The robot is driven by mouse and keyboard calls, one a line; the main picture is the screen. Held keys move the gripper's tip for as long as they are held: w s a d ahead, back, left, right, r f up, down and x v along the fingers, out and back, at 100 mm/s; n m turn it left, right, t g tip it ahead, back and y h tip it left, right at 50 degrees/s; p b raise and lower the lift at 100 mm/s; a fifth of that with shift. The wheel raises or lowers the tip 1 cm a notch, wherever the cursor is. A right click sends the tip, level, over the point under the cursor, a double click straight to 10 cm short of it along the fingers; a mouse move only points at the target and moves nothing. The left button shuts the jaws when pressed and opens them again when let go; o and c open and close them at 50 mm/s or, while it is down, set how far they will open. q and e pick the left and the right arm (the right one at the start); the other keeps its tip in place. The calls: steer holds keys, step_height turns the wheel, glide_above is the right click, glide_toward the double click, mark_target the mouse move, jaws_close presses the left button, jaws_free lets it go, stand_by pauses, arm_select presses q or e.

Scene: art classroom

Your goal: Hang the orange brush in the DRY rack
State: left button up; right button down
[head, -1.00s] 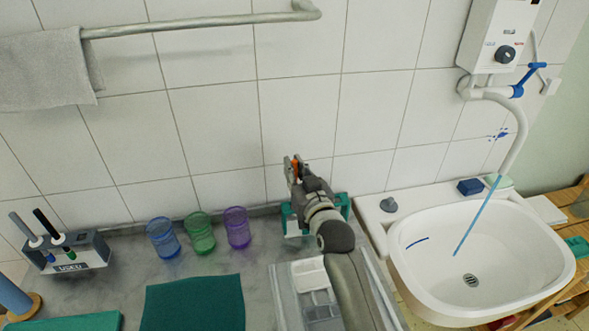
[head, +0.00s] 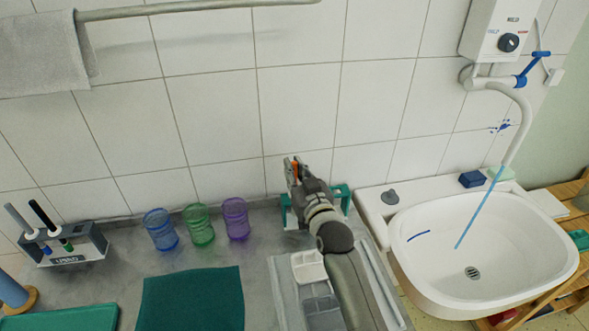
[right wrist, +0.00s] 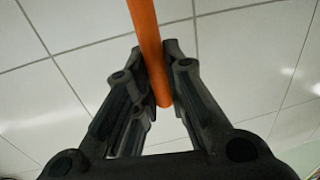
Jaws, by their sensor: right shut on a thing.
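My right gripper (head: 293,163) is shut on the orange brush (right wrist: 148,45), whose handle runs between its two fingers in the right wrist view. In the head view only a small orange piece shows at the fingertips, and the rest of the brush is hidden. A teal rack (head: 342,192) stands against the wall behind and below my right gripper; my arm covers its middle, so no DRY label can be read. My left gripper is not in view.
Blue, green and purple cups (head: 236,218) stand left of the rack. A grey holder (head: 72,247) with two brushes, labelled USED, is farther left. A white tray (head: 309,267) lies below the rack. The sink (head: 480,250) with running water is at right.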

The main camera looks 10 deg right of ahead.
steer(key=shift+f, duration=0.25)
steer(key=c, duration=1.4)
jaws_free()
steer(key=shift+o, duration=0.3)
steer(key=o, duration=0.5)
steer(key=shift+r, duration=0.1)
step_height(320, 180, up, 8)
steer(key=p, duration=0.8)
